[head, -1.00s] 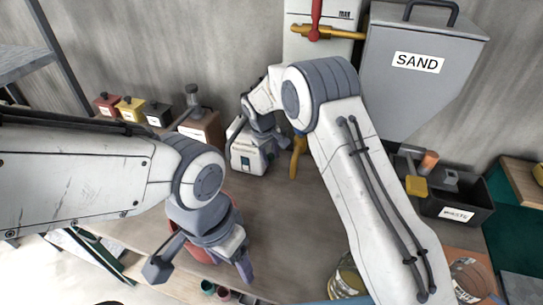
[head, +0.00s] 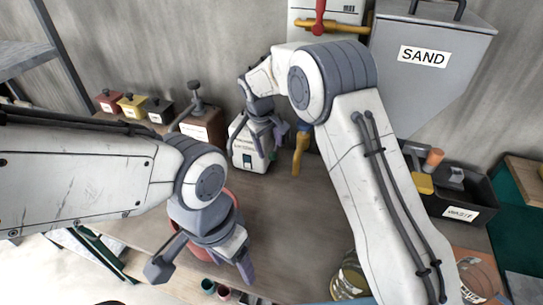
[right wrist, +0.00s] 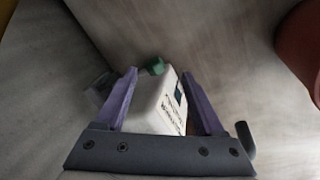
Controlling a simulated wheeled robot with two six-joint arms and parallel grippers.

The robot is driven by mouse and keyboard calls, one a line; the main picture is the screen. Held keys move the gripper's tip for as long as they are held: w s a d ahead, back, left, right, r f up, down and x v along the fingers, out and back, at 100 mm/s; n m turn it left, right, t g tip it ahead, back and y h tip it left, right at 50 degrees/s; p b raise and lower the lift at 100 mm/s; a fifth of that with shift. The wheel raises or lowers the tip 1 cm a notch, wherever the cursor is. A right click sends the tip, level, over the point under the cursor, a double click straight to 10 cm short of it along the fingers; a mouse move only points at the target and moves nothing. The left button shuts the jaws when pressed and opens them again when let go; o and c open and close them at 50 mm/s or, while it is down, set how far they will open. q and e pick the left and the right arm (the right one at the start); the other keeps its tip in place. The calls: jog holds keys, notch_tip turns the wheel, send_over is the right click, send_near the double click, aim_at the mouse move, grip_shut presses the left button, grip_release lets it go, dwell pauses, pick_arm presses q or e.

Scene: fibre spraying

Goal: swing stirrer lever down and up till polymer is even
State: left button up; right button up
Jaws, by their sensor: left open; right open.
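A brown box (head: 207,124) with an upright dark knob and a slanted grey lever (head: 182,117) stands at the back left in the head view. It looks like the stirrer; the polymer inside cannot be seen. My right gripper (head: 266,143) is open and empty at the upper part of a white labelled canister (head: 246,156), to the right of the box. In the right wrist view the canister (right wrist: 163,108), with a green cap (right wrist: 155,66), shows between the spread purple fingers; contact cannot be told. My left gripper (head: 240,252) is open above a red bucket (head: 182,247), which it partly hides.
Red, yellow and black small containers (head: 133,106) line the back left. A yellow-handled tool (head: 299,152) is right of the canister. A SAND hopper (head: 425,85) and a WASTE bin (head: 470,195) stand at the right. The table's middle (head: 290,215) is clear.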

jog(key=v, duration=0.5)
jog(key=shift+a+r+b, duration=0.1)
jog(key=shift+r+b, duration=0.1)
jog(key=shift+b, duration=0.2)
jog(key=shift+c, duration=0.3)
